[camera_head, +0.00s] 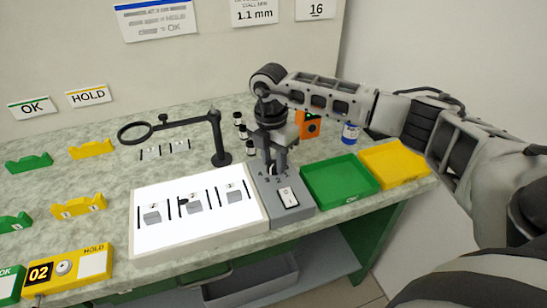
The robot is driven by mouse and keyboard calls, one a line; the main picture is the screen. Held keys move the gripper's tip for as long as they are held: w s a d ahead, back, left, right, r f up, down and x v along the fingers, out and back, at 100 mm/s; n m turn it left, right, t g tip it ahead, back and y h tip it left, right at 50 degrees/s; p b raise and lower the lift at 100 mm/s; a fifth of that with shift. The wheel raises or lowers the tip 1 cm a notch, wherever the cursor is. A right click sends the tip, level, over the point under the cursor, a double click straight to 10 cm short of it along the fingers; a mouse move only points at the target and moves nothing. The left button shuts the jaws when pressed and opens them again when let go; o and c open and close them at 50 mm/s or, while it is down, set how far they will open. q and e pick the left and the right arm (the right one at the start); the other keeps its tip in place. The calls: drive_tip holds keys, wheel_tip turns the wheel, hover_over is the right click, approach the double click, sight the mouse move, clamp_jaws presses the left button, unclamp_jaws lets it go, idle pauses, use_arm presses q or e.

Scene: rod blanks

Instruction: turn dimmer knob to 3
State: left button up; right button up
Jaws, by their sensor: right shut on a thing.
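My right gripper (277,165) reaches down from the right onto the back of the grey control box (269,207) beside the lit white panel. It is shut on the dimmer knob, which its fingers mostly hide. Small dial numbers show on the box around the fingers, with a 3 among them, but the knob's pointer is hidden, so I cannot tell its setting. A white rocker switch (288,197) sits on the box in front of the knob. My left gripper is out of view.
The light panel (150,243) carries several grey blocks and dark rods. A magnifier on a stand (219,145) is behind it. A green tray (340,183) and a yellow tray (395,163) stand right of the box. An orange device (309,126) and a jar (350,134) are behind.

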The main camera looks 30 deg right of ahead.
sight(271, 161)
drive_tip(key=o, duration=1)
drive_tip(key=shift+c, duration=0.2)
drive_tip(key=shift+r, duration=0.1)
wheel_tip(271, 161, up, 16)
drive_tip(key=b, duration=0.1)
drive_tip(key=shift+w, duration=0.4)
drive_tip(key=shift+a, duration=0.1)
